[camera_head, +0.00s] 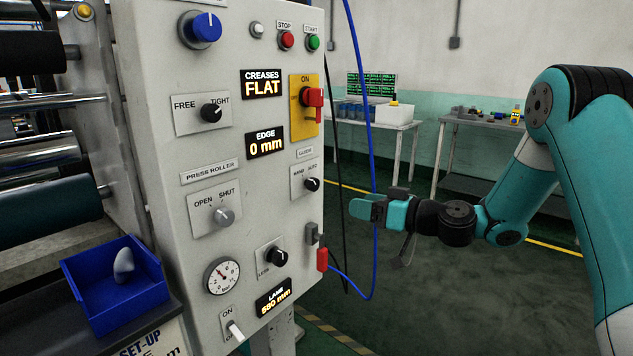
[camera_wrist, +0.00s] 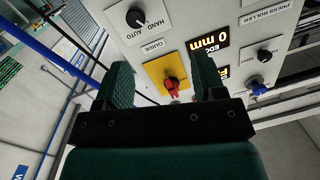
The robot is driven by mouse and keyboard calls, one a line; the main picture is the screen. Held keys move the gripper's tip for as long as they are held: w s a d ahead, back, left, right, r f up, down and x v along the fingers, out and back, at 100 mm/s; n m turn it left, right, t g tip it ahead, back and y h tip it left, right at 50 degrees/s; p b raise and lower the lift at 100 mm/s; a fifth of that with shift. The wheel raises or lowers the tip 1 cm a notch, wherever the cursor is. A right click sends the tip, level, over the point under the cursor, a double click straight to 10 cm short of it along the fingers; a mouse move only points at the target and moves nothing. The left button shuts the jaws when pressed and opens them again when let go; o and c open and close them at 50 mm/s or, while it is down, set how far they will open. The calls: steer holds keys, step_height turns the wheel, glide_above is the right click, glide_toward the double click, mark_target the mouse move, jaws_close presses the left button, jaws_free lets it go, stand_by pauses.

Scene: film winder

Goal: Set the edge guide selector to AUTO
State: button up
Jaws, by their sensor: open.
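The edge guide selector (camera_head: 312,184) is a small black knob on a white plate marked HAND and AUTO, at the right side of the grey panel. In the wrist view the same knob (camera_wrist: 137,17) shows at the top, beyond the fingers; I cannot tell for sure which word its mark faces. My gripper (camera_head: 368,209) is to the right of the panel, apart from the selector and a little lower in the picture. In the wrist view its green fingers (camera_wrist: 162,82) are spread with nothing between them. The EDGE display (camera_head: 265,143) reads 0 mm.
A red switch (camera_head: 313,97) on a yellow plate sits above the selector. A red plug (camera_head: 322,260) with a blue cable (camera_head: 368,270) hangs below it, and the cable runs close to my gripper. Other knobs and a gauge (camera_head: 222,276) fill the panel. Open floor lies to the right.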

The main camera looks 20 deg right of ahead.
steer(key=w+d+m+t+h, duration=0.1)
steer(key=d+t, duration=0.1)
steer(key=d, duration=0.1)
steer(key=p, duration=0.5)
glide_toward(316, 185)
steer(key=x, duration=1)
steer(key=c, duration=0.9)
